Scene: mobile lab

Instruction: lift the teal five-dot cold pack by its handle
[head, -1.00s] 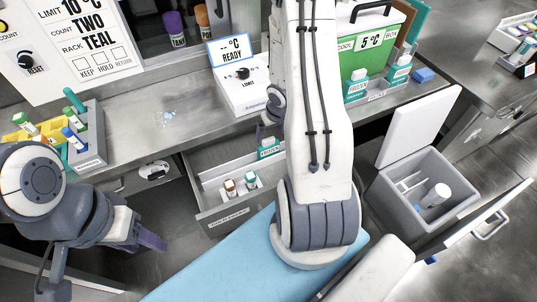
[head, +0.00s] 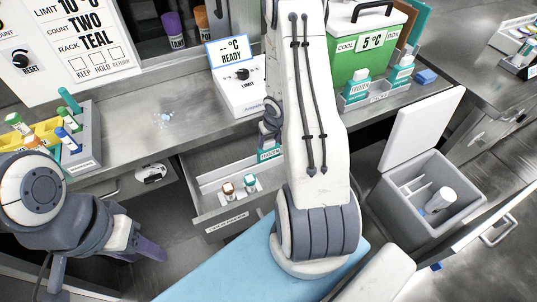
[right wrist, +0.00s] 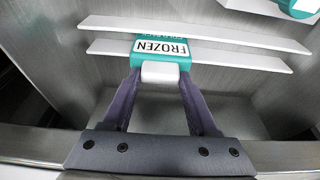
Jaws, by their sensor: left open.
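A teal pack labelled FROZEN (right wrist: 160,48) with a white handle (right wrist: 160,72) stands in the open drawer in the right wrist view; its dots cannot be made out. In the head view the teal pack (head: 269,154) shows beside my right arm. My right gripper (right wrist: 160,78) has one purple finger on each side of the white handle, tips very close to it. Whether they press on it I cannot tell. My left gripper (head: 105,266) is open and empty at the lower left, away from the drawer.
The open drawer (head: 227,222) also holds two small capped vials (head: 240,186). More FROZEN packs (head: 357,84) stand in a bench rack beside a green cool box (head: 345,67). A grey open-lidded bin (head: 460,208) is on the right. A vial rack (head: 87,150) stands at left.

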